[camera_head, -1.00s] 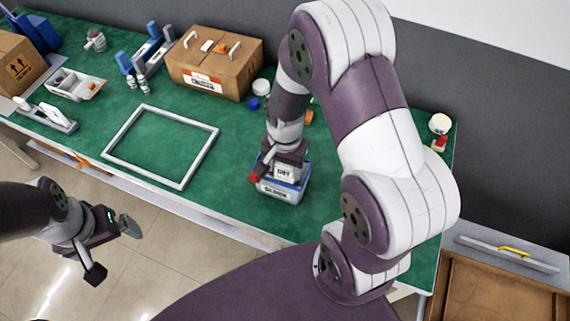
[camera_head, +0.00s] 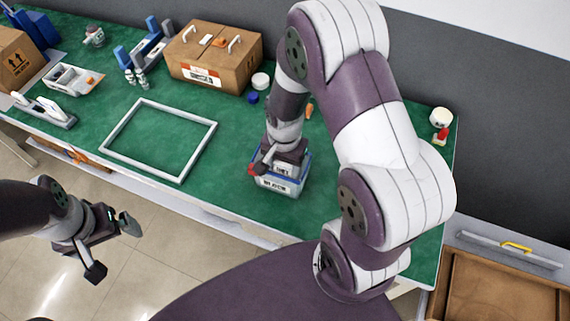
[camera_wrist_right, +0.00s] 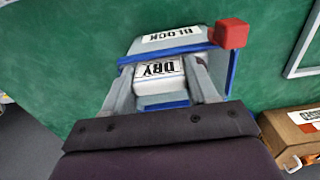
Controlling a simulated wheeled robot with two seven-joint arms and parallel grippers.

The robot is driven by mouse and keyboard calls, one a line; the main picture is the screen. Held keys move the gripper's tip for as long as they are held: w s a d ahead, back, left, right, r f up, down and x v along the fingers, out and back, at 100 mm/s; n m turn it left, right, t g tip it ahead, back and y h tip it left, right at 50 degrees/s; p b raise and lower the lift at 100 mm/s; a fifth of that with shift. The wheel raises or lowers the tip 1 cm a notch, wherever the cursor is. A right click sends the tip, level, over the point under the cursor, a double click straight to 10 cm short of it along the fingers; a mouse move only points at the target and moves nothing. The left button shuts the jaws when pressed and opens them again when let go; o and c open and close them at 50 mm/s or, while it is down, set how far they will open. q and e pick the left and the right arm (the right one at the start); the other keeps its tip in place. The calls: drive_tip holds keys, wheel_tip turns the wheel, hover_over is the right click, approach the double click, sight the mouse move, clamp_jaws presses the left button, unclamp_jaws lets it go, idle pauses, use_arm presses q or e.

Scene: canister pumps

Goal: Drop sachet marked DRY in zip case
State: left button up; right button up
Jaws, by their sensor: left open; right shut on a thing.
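The white sachet marked DRY (camera_wrist_right: 158,74) is between the fingers of my right gripper (camera_wrist_right: 165,82), which is shut on it. The sachet is at the open top of the zip case (camera_wrist_right: 178,42), with its lower part down inside the case. The case is pale grey-white with blue edges, a label reading BLOCK and a red pull (camera_wrist_right: 232,33). In the head view the case (camera_head: 277,185) stands on the green table under my right gripper (camera_head: 284,160). My left gripper (camera_head: 112,248) is open and empty, off the table's front edge.
A white rectangular frame (camera_head: 113,131) lies flat left of the case. A cardboard box with handles (camera_head: 215,62), a blue cap (camera_head: 253,97) and a white round lid (camera_head: 260,80) are behind. Clear green table (camera_head: 225,165) lies between frame and case.

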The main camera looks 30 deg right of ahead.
drive_tip(key=shift+s+a+f, duration=0.1)
drive_tip(key=shift+s+f, duration=0.4)
drive_tip(key=shift+f, duration=0.2)
drive_tip(key=shift+w+f, duration=0.1)
drive_tip(key=shift+w, duration=0.25)
drive_tip(key=o, duration=0.6)
drive_tip(key=shift+w+d+f, duration=0.1)
drive_tip(key=shift+w+d, duration=0.15)
drive_tip(key=shift+w, duration=0.05)
drive_tip(key=o, duration=0.5)
drive_tip(key=shift+w, duration=0.1)
drive_tip(key=shift+o, duration=0.2)
drive_tip(key=shift+s+a+r, duration=0.15)
drive_tip(key=shift+s+r, duration=0.15)
drive_tip(key=shift+s, duration=0.05)
use_arm(q)
drive_tip(key=shift+w+f, duration=0.25)
drive_tip(key=shift+w, duration=0.1)
drive_tip(key=shift+w+d, duration=0.1)
use_arm(e)
drive_tip(key=shift+w, duration=0.2)
